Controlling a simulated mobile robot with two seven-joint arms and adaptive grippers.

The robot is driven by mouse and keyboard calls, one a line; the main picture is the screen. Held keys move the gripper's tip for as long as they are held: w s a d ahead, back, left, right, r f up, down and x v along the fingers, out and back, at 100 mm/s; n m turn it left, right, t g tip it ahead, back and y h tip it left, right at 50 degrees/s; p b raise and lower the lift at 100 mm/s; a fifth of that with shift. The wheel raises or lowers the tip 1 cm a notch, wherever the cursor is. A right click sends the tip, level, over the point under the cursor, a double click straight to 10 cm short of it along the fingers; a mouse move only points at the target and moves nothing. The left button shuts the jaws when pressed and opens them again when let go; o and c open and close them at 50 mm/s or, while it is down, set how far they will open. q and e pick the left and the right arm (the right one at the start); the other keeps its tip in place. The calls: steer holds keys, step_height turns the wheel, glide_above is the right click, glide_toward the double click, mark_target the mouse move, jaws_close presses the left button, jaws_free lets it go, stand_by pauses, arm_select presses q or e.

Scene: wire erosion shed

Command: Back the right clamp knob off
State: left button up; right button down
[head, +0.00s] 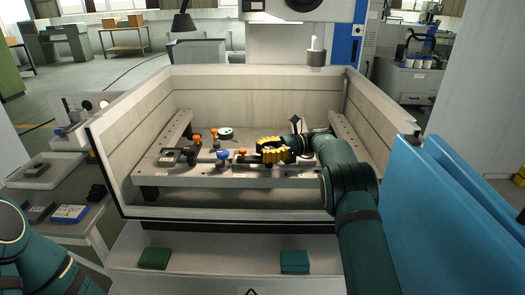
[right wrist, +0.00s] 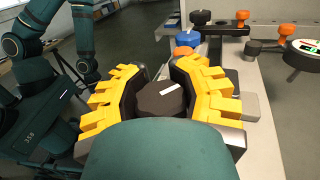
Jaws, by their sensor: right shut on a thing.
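My right gripper (head: 272,150) reaches from the right over the worktable in the tank. In the right wrist view its yellow-padded fingers are shut on a dark knob (right wrist: 160,99) with a white mark on top, one finger on each side. In the head view this knob is hidden by the gripper. I take it to be the right clamp knob. Further left are a blue knob (head: 222,155) and a dark knob (head: 192,154) on the left clamp. My left arm shows at the lower left of the head view; its gripper is out of the picture.
Several orange knobs stand close by, one (head: 243,152) just left of my right gripper and one (head: 197,138) further left. A round dark part (head: 225,133) lies behind. Tank walls (head: 387,130) enclose the table. Green (head: 155,258) and teal (head: 295,261) pads lie in front.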

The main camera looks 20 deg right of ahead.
steer(key=shift+s+d+n+g, duration=0.15)
steer(key=shift+n+g, duration=0.75)
steer(key=shift+g, duration=0.5)
steer(key=shift+c, duration=2.2)
jaws_free()
steer(key=shift+d+f, duration=0.1)
steer(key=shift+d, duration=0.05)
steer(key=shift+a+m+t, duration=0.3)
steer(key=shift+m+t, duration=0.4)
steer(key=shift+t, duration=0.2)
steer(key=shift+w+m+t, duration=0.2)
steer(key=shift+m+t, duration=0.2)
steer(key=shift+t, duration=0.4)
